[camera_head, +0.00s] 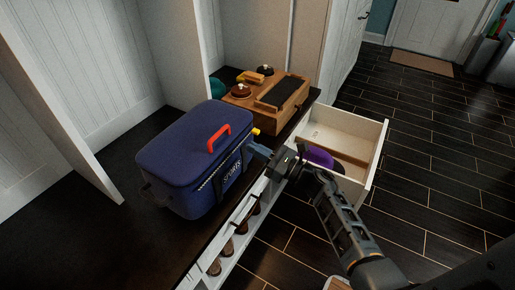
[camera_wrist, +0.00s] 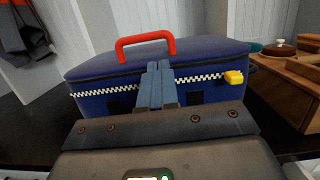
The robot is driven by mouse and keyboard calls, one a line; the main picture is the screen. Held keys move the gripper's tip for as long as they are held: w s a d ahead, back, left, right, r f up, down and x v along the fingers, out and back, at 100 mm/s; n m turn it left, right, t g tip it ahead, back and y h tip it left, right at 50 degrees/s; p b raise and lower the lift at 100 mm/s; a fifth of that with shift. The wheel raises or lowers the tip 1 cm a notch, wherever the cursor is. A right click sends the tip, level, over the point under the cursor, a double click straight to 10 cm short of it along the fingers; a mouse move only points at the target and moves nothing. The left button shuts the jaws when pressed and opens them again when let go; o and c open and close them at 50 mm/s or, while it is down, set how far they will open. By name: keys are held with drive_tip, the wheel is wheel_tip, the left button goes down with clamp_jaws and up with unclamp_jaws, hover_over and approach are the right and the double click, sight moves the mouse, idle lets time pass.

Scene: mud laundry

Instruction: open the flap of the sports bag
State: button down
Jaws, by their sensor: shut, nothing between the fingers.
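The blue sports bag (camera_head: 185,172) stands on the dark bench top, its flap (camera_head: 190,130) lying closed over the top. A red handle (camera_head: 219,138) sits on the flap near its front edge. In the wrist view the bag (camera_wrist: 210,98) fills the middle, with the red handle (camera_wrist: 146,46), a checkered zip line along the front and a yellow tab (camera_wrist: 233,77) at the right. My gripper (camera_head: 250,147) is shut and empty at the bag's front side, just below the flap edge. The closed fingers (camera_wrist: 154,70) cover part of the zip; whether they touch the bag I cannot tell.
A wooden box (camera_head: 268,98) with a black pad and round tins stands right of the bag. An open drawer (camera_head: 345,140) holding a purple item (camera_head: 318,157) juts out beside my arm. A shelf of shoes lies under the bench. White panels stand behind.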

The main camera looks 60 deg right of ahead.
drive_tip(key=w+r, duration=0.1)
drive_tip(key=w, duration=0.6)
drive_tip(key=shift+a+r+p, duration=0.2)
drive_tip(key=shift+a+p, duration=0.05)
drive_tip(key=shift+p, duration=0.1)
drive_tip(key=shift+w+r, duration=0.1)
